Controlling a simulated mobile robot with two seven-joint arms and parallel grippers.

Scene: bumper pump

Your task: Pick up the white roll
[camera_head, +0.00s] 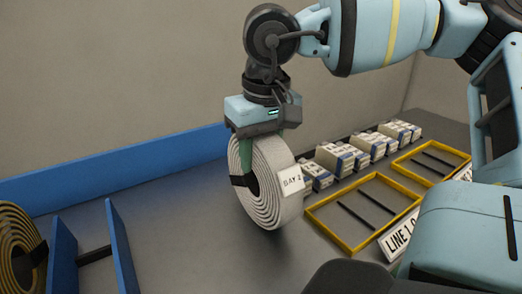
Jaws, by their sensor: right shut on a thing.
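A green finger shows against the roll's near face; the other finger is hidden. I cannot tell whether the roll's lower edge touches the grey surface. My left gripper is not in view.
A blue rack (120,246) and a yellow-black roll (20,245) are at the left. Grey surface between is clear.

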